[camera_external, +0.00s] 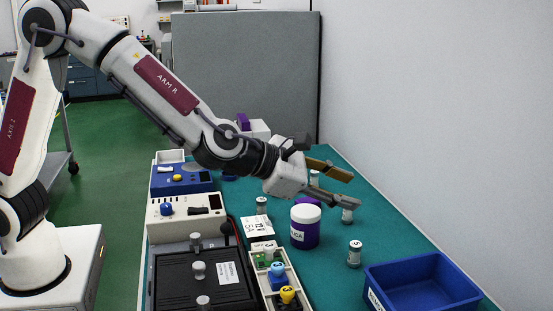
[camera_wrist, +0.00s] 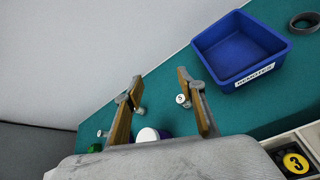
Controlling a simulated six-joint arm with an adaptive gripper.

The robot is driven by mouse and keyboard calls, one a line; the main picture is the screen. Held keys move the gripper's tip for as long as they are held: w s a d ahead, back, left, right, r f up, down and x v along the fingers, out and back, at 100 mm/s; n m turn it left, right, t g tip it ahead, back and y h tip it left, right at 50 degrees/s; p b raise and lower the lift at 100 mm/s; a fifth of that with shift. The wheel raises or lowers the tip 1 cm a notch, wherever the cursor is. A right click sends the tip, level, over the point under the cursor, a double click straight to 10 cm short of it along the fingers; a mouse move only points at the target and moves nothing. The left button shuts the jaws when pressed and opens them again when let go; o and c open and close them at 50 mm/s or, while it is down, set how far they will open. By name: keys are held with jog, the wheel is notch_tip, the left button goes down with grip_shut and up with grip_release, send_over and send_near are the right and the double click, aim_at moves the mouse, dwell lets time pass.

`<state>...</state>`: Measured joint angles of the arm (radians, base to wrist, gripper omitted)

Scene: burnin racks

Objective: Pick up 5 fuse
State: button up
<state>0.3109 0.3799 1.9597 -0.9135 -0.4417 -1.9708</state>
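Several small grey-and-white cylinders that look like fuses stand upright on the green mat. One (camera_external: 354,253), whose top mark looks like a 5, stands near the blue bin; it also seems to show in the wrist view (camera_wrist: 183,100), beside the right finger. Another fuse (camera_external: 347,215) stands just below my gripper's fingertips. Others stand to the left (camera_external: 261,205) and behind the fingers (camera_external: 314,177). My gripper (camera_external: 353,190) is open and empty above the mat, its fingers spread in the wrist view (camera_wrist: 160,78). Most fuse numbers are too small to read.
Testers and a black fixture (camera_external: 205,278) fill the left side. A wall borders the right.

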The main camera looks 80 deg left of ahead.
aim_at(354, 255)
jog(key=w+a+f+n+y, duration=0.2)
jog(key=w+f+n+y, duration=0.1)
jog(key=f+n, duration=0.6)
jog(key=shift+f+y, duration=0.3)
jog(key=shift+y, duration=0.4)
jog(key=shift+w, duration=0.1)
jog(key=shift+f, duration=1.75)
